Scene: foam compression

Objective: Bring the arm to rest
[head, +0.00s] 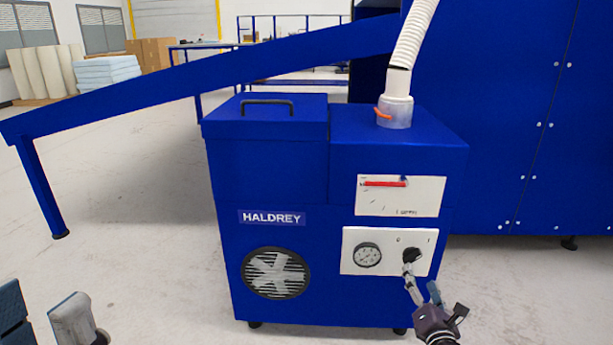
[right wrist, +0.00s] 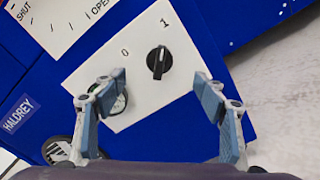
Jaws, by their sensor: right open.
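The blue Haldrey machine (head: 268,170) stands on the floor in the head view. Its white control panel (head: 385,262) carries a round gauge and a black knob (head: 411,255). In the right wrist view the knob (right wrist: 158,62) has its white line pointing towards the 1. My right gripper (head: 423,284) is in front of the panel. In the right wrist view its fingers (right wrist: 153,92) are spread and empty, with the knob beyond them; one finger partly covers the gauge. At the lower left of the head view, grey and blue-grey parts look like my left gripper (head: 42,318), cut off by the edge.
Above the panel is a white plate (head: 420,205) with a red lever (head: 385,184); SHUT and OPEN show in the wrist view. A white hose (head: 412,40) enters the machine top. A blue sloping frame (head: 200,85) passes behind. Floor at the left is clear.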

